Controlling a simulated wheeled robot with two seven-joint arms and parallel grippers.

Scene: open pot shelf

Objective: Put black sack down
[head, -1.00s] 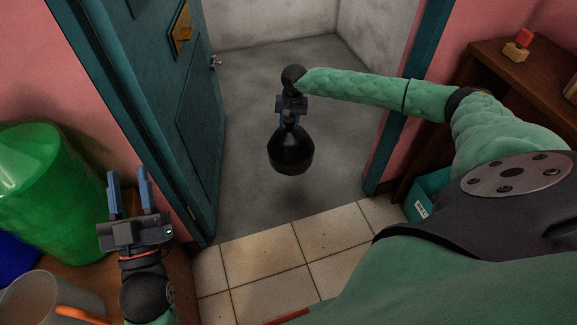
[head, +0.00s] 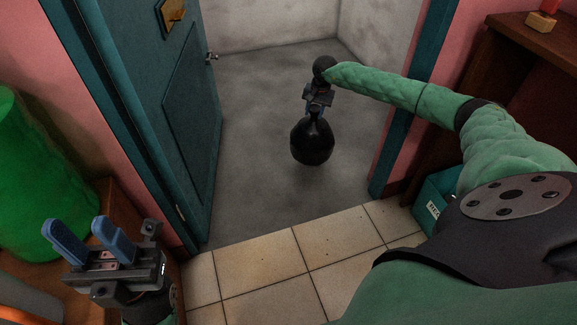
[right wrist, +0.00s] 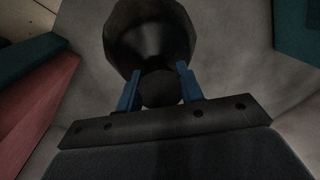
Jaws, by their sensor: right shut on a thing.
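The black sack (head: 312,142) hangs below my right gripper (head: 316,108), over the grey concrete floor past the open doorway. The gripper is shut on the sack's narrow neck. In the right wrist view the sack (right wrist: 150,35) bulges beyond the two blue fingers (right wrist: 158,88), which pinch its neck. I cannot tell exactly how far its bottom is above the floor. My left gripper (head: 90,241) is at the lower left, its blue fingers apart, with nothing between them.
A teal door (head: 170,115) stands open at left; the door frame (head: 405,110) is at right. A teal box (head: 432,200) sits by the wooden shelf (head: 510,60). A green container (head: 35,180) is at far left. The grey floor (head: 260,170) around the sack is clear.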

